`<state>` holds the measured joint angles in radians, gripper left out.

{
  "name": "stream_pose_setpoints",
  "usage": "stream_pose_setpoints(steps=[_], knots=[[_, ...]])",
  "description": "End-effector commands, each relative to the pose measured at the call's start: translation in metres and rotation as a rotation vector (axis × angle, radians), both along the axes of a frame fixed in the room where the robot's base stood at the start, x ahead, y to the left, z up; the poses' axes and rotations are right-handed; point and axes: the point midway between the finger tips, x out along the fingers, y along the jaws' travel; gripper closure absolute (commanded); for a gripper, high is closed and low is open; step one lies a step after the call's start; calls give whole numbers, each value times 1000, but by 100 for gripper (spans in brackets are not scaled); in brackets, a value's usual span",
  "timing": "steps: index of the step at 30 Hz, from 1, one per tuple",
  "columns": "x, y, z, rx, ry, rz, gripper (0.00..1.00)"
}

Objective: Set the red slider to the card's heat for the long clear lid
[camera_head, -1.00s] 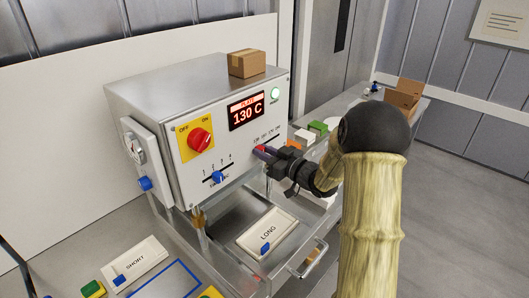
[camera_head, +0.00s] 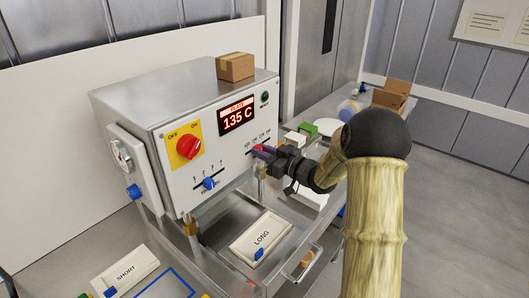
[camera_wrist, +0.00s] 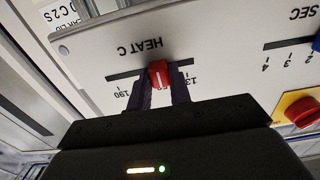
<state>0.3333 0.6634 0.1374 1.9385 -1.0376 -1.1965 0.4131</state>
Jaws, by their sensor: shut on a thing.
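The red slider (camera_wrist: 158,74) sits in the HEAT C slot of the steel sealing machine. My gripper (camera_wrist: 160,88) is shut on it, one dark finger on each side. In the wrist view the scale is upside down, with 190 at the left and a part-hidden 13-something at the right; the slider stands between them. In the head view the gripper (camera_head: 262,152) meets the slider at the front panel's right. The plate display (camera_head: 237,117) reads 135 C. A card (camera_wrist: 62,14) is cut off; only "EAR LID" and "0 C 2 S" show.
A blue SEC slider (camera_head: 209,183) and a red knob on a yellow plate (camera_head: 189,147) are on the same panel. A white LONG block (camera_head: 262,238) lies below, a SHORT block (camera_head: 125,272) at lower left. A cardboard box (camera_head: 235,66) stands on top.

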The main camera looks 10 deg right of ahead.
Motion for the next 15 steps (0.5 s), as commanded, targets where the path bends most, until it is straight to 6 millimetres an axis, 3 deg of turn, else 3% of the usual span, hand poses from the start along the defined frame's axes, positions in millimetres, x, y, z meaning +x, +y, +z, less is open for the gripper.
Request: stream_pose_setpoints(steps=[2,3,5,15], knots=[[0,0,0,1,1,0,100],[0,0,0,0,0,-1,72],[0,0,0,0,0,-1,61],[-1,-2,0,0,0,-2,58]])
